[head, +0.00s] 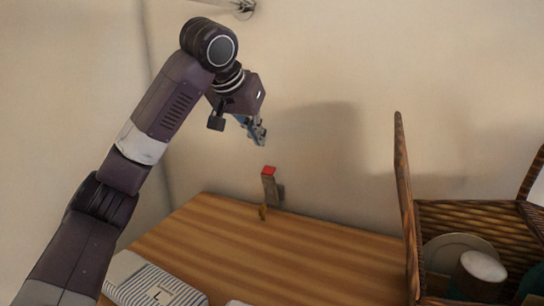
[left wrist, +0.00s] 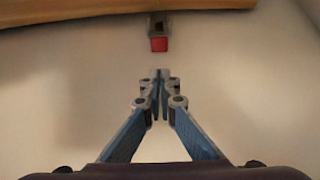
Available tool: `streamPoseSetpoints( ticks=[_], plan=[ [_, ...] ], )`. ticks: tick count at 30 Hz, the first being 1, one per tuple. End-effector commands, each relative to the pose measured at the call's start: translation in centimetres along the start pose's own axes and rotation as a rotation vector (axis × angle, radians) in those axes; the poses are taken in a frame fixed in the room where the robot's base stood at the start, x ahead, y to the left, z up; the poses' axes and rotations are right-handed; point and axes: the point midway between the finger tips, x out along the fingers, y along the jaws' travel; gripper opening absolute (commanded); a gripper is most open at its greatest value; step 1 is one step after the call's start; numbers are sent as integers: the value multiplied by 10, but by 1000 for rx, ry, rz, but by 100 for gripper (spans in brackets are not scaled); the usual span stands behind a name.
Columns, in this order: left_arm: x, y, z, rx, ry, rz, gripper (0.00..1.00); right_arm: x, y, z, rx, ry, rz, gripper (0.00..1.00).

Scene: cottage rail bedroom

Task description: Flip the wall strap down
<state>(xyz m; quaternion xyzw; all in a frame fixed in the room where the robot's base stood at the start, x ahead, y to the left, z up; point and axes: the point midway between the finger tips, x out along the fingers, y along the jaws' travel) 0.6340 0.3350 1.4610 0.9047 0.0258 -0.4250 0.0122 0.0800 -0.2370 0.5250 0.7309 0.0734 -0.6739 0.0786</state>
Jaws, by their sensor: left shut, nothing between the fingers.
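The wall strap (head: 269,186) is a small brown-grey piece with a red tip at its top, on the wall just above the wooden surface. In the head view it stands upright, with the red end up. The strap's red end (left wrist: 159,44) also shows in the left wrist view, at the top centre beyond my fingertips. My left gripper (head: 260,138) is above the strap, near the wall, and apart from it. In the left wrist view my left gripper (left wrist: 160,76) is shut and empty, its fingertips together. My right gripper is not in view.
A wooden table top (head: 225,235) runs along the wall under the strap. An open wicker basket (head: 407,200) with dishes stands at the right. A striped cloth-like item (head: 150,283) lies at the front left. The wall around the strap is clear.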

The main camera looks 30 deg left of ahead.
Motion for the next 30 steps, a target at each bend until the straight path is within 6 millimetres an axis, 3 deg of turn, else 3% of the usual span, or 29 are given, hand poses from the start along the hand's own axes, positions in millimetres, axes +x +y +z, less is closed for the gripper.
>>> streamPoseSetpoints(
  ticks=[7, 15, 21, 30],
  plan=[
    [12, 0, -1, -1, -3, -1, 0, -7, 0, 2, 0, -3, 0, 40],
    [59, -1, -1, -1, -6, -1, 0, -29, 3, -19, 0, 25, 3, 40],
    [88, 0, -1, -1, -2, 0, 0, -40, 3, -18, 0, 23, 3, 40],
    [101, 0, 0, 0, -1, 0, 0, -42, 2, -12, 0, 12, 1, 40]
  ],
)
